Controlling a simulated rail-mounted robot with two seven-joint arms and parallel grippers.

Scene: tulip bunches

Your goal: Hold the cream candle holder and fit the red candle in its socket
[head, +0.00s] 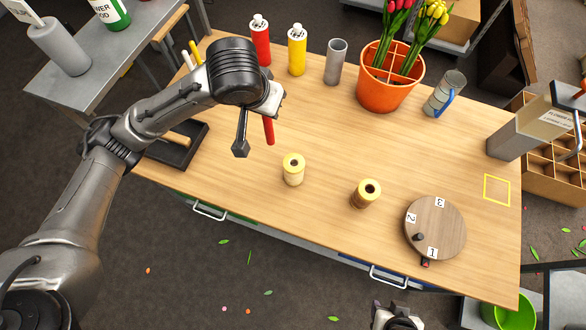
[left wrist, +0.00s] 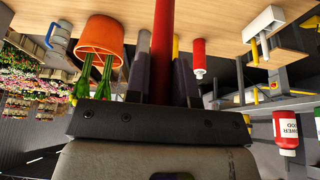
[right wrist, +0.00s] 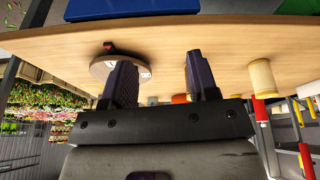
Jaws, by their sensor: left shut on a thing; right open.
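The red candle (head: 269,130) hangs below my left gripper, which is shut on it above the table. In the left wrist view the candle (left wrist: 162,45) stands between the fingers of my left gripper (left wrist: 161,80). The cream candle holder (head: 293,169) stands upright on the table, just right of and in front of the candle, apart from it. It also shows in the right wrist view (right wrist: 262,78). My right gripper (head: 393,318) is at the bottom edge of the head view, in front of the table. Its fingers (right wrist: 160,82) are open and empty.
A brown holder with a cream top (head: 366,196) stands right of the cream one. A numbered round turntable (head: 440,225) is farther right. Red (head: 260,42) and yellow (head: 297,52) bottles, a grey cylinder (head: 336,62) and an orange pot (head: 385,92) line the back.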

